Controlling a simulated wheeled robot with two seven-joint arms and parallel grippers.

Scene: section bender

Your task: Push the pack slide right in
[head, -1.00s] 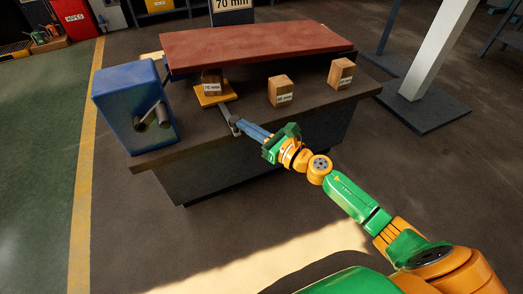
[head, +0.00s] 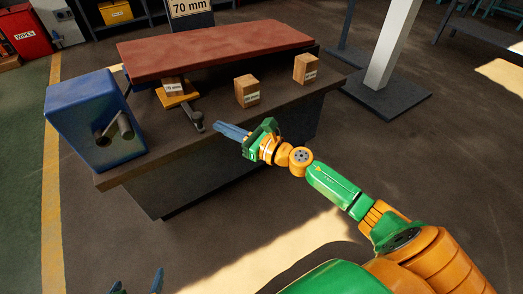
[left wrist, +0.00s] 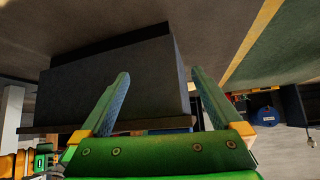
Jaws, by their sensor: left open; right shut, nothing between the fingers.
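The pack slide (head: 180,101) is an orange plate on the bench, partly under the front edge of the red-brown slab. A wooden block marked with a label, apparently 70 mm, (head: 174,87) sits on it. Its grey handle (head: 196,120) points toward the bench's front edge. My right gripper (head: 222,130) is shut and empty, just right of the handle end and apart from it. My left gripper (head: 137,281) is open and empty, low at the front left, off the bench. Its spread fingers also show in the left wrist view (left wrist: 160,92).
A blue machine box (head: 95,115) with grey rollers stands at the bench's left end. Two more wooden blocks stand to the right, one in the middle (head: 246,91) and one farther back (head: 306,69). The red-brown slab (head: 215,48) covers the bench's back. A 70 mm sign stands behind.

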